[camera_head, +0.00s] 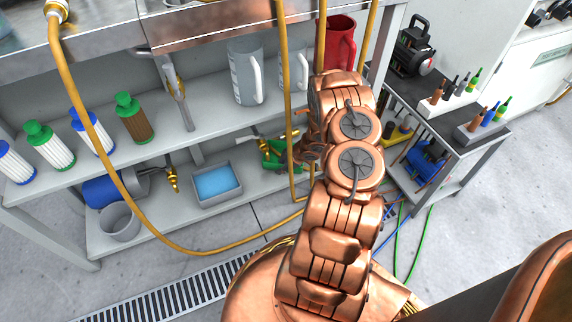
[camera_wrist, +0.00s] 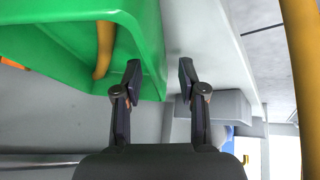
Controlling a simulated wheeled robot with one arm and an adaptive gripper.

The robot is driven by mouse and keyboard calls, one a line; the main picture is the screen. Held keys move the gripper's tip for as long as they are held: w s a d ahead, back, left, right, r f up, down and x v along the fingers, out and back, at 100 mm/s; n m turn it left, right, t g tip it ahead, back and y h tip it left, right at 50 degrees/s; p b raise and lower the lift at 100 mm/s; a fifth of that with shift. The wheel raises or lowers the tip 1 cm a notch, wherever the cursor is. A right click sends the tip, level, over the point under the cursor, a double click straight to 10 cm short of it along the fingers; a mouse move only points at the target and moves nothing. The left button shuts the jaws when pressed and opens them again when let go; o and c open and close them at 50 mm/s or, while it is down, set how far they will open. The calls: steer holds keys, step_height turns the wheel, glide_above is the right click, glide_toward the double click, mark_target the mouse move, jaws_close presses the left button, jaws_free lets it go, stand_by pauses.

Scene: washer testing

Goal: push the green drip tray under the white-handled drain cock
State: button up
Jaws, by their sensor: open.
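The green drip tray (camera_wrist: 150,50) fills the upper left of the wrist view. In the head view it is a small green patch (camera_head: 270,151) on the lower shelf, mostly hidden by my arm. My gripper (camera_wrist: 159,75) is open, with one finger over the tray's opening and the other outside its wall. I cannot tell whether either finger touches it. A brass fitting (camera_head: 262,145) sits beside the tray in the head view, and another brass cock (camera_head: 172,181) is further left.
A grey tray with blue inside (camera_head: 217,185) and a grey bucket (camera_head: 119,222) stand left on the lower shelf (camera_head: 182,216). A yellow hose (camera_head: 150,232) loops in front of the shelf. A yellow tube (camera_wrist: 103,50) shows within the tray's outline. A dark cart (camera_head: 440,104) stands to the right.

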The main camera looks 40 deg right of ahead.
steer(key=shift+w+f, duration=0.25)
steer(key=shift+f, duration=0.15)
steer(key=shift+c, duration=0.2)
steer(key=shift+a, duration=0.1)
jaws_close()
